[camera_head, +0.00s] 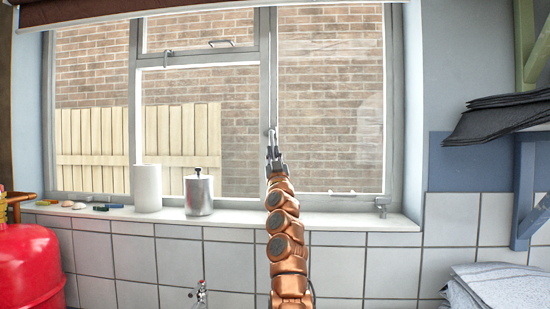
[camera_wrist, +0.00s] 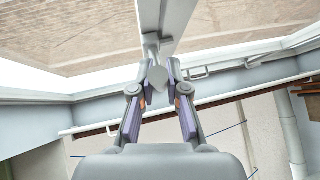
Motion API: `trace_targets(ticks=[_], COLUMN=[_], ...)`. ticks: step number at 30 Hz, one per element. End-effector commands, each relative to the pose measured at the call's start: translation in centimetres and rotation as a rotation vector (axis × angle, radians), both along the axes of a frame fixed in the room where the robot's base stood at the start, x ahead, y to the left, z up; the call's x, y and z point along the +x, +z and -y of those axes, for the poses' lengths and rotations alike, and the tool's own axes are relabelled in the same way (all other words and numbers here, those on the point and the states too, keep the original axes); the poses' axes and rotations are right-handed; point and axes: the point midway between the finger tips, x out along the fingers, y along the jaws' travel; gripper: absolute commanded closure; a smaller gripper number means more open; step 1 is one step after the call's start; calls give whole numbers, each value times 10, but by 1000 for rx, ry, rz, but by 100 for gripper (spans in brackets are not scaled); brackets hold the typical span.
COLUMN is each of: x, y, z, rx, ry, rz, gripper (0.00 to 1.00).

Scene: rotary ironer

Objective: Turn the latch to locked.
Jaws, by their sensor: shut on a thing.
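The grey window latch (camera_head: 272,136) is on the upright middle bar of the window, right in front of my gripper (camera_head: 274,158). In the wrist view the latch (camera_wrist: 157,77) has a rounded grey end between the two fingers of my gripper (camera_wrist: 158,88), and its neck joins the pale window bar (camera_wrist: 168,24). My gripper is shut on the latch. My copper-coloured arm hides the lower part of the middle bar. The latch's exact angle is hard to tell, because the fingers cover part of it.
A white roll (camera_head: 147,188) and a metal canister (camera_head: 198,194) stand on the sill (camera_head: 105,213) left of my arm. A red cylinder (camera_head: 28,265) is at the far left. A shelf with dark cloths (camera_head: 500,115) is at the right. The sill right of my arm is mostly clear.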

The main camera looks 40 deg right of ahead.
Motion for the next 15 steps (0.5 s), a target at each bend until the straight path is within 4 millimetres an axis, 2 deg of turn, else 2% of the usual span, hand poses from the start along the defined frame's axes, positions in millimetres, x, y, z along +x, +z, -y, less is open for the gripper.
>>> trace_targets(ticks=[14,15], x=[1,1], y=[0,0], z=[-1,-1], rx=[8,8], ry=[1,1], rz=[7,7], gripper=[100,82])
